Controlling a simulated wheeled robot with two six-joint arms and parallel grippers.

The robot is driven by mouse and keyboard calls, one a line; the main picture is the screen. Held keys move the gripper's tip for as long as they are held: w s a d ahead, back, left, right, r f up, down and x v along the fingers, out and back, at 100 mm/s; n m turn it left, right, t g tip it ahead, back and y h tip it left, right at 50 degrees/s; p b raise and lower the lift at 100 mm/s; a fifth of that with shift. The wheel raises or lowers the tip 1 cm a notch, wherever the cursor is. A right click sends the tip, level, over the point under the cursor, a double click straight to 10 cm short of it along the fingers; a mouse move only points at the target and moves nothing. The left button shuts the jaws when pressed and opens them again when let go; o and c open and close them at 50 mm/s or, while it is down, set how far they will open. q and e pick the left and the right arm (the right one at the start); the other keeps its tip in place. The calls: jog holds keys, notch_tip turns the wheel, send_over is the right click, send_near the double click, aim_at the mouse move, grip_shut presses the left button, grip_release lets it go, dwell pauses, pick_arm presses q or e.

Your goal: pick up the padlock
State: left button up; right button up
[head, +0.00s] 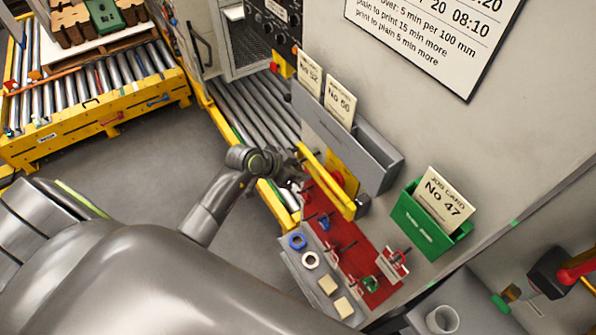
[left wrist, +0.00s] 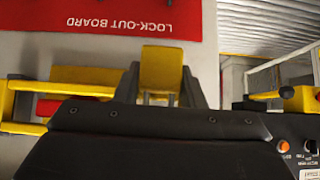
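My left gripper (head: 293,172) is beside the upper end of the red lock-out board (head: 349,240), near the yellow rail. In the left wrist view, a yellow padlock (left wrist: 161,68) stands between the two fingers of this gripper (left wrist: 162,88). The fingers lie flush against both its sides, and its body reaches past their tips. Its grey shackle shows only partly, at the gripper's palm side. I cannot make this padlock out in the head view. The lock-out board (left wrist: 110,22) is close behind, upside down in the wrist view. My right gripper is out of view.
A yellow rail (head: 327,183) runs close to the gripper. A green card box (head: 425,228) is on the wall to the right. A roller conveyor (head: 258,115) lies behind.

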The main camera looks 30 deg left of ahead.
pick_arm(q)
jog(key=c, duration=0.4)
jog(key=shift+c, duration=0.2)
jog(key=shift+s, duration=0.1)
jog(key=shift+s+a+r, duration=0.25)
jog(key=shift+r, duration=0.1)
jog(key=shift+s+a+r+b, duration=0.4)
jog(key=shift+s+a+r, duration=0.75)
jog(key=shift+s, duration=0.75)
jog(key=shift+s+a+r+b, duration=0.45)
jog(key=shift+s+a+r, duration=0.75)
jog(key=shift+s, duration=0.7)
jog(key=shift+s+a+r+b, duration=0.4)
jog(key=shift+s+a+r, duration=0.75)
jog(key=shift+s, duration=0.75)
